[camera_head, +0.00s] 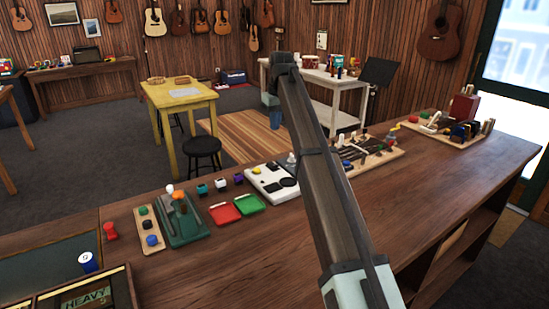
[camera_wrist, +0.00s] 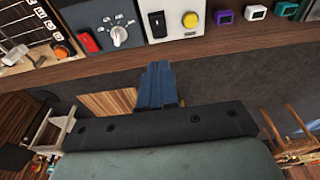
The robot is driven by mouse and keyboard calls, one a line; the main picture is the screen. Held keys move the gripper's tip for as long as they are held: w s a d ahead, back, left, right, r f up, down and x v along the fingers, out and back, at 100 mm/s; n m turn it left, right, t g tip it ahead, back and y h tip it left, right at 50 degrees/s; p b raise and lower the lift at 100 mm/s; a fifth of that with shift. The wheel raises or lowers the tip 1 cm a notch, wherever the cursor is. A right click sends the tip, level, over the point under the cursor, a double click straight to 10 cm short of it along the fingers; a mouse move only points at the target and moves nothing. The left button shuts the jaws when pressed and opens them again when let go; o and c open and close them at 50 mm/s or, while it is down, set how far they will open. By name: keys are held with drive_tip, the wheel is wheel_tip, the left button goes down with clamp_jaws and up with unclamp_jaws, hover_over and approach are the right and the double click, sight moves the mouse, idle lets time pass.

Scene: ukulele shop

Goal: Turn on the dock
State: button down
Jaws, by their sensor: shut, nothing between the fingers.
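No part is labelled as the dock; I cannot tell surely which device it is. A white panel (camera_head: 268,188) with a yellow button and black parts lies on the counter, left of my arm. In the wrist view the white panel (camera_wrist: 158,31) shows a black rocker switch (camera_wrist: 158,24) and the yellow button (camera_wrist: 194,19). Beside it is a panel with a grey face (camera_wrist: 108,20), a round knob (camera_wrist: 119,36) and a red switch (camera_wrist: 88,42). My gripper (camera_wrist: 157,68) has blue fingers, shut and empty, apart from the panels. It hangs beyond the counter's far edge in the head view (camera_head: 275,119).
A yellow table (camera_head: 180,97) and black stool (camera_head: 203,145) stand beyond.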

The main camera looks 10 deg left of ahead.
drive_tip(key=shift+f, duration=0.15)
hover_over(274, 165)
drive_tip(key=f, duration=1)
drive_tip(key=shift+w+a, duration=0.15)
drive_tip(key=shift+a, duration=0.05)
drive_tip(key=f, duration=0.2)
drive_tip(key=shift+s+d+f, duration=0.3)
drive_tip(key=shift+s+f, duration=0.05)
drive_tip(key=shift+d+f, duration=0.1)
drive_tip(key=shift+f, duration=0.25)
drive_tip(key=shift+s, duration=0.1)
